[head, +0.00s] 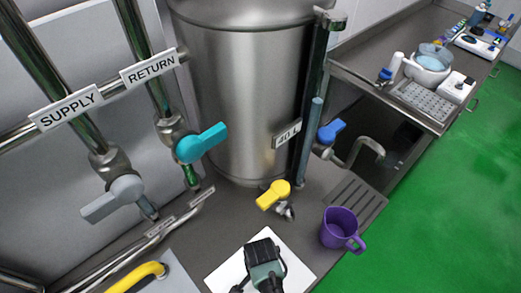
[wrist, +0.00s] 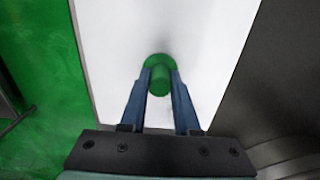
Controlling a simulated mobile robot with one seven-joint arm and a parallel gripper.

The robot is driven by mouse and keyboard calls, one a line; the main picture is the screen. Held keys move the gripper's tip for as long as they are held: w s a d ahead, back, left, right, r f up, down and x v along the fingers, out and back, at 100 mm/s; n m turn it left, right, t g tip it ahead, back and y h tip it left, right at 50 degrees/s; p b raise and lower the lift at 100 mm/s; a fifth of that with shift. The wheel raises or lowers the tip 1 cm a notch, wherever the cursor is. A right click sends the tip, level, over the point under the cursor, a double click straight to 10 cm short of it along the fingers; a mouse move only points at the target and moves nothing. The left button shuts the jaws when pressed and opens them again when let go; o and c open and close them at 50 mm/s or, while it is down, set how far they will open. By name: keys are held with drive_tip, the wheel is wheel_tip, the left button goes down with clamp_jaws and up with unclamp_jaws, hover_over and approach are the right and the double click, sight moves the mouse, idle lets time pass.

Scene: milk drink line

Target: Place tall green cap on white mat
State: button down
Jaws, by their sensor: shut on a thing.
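The tall green cap (wrist: 160,78) shows in the wrist view between the two blue fingertips of my gripper (wrist: 160,84). My gripper is shut on it. The white mat (wrist: 110,40) lies beneath the cap in the wrist view. In the head view, the white mat (head: 232,270) lies on the counter at the bottom middle, and my gripper (head: 262,285) is over it, seen from behind. The cap is hidden there. I cannot tell whether the cap touches the mat.
A purple jug (head: 342,228) stands right of the mat. A yellow-handled tap (head: 274,195) on the steel tank (head: 248,90) is just behind the mat. A yellow curved handle (head: 135,278) is at left. A sink and drainer are at right.

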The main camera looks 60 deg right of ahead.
drive_tip(key=shift+f, duration=0.15)
drive_tip(key=c, duration=0.6)
unclamp_jaws()
drive_tip(key=shift+c, duration=0.2)
wheel_tip(320, 180, up, 12)
drive_tip(key=shift+r, duration=0.2)
idle(0.4)
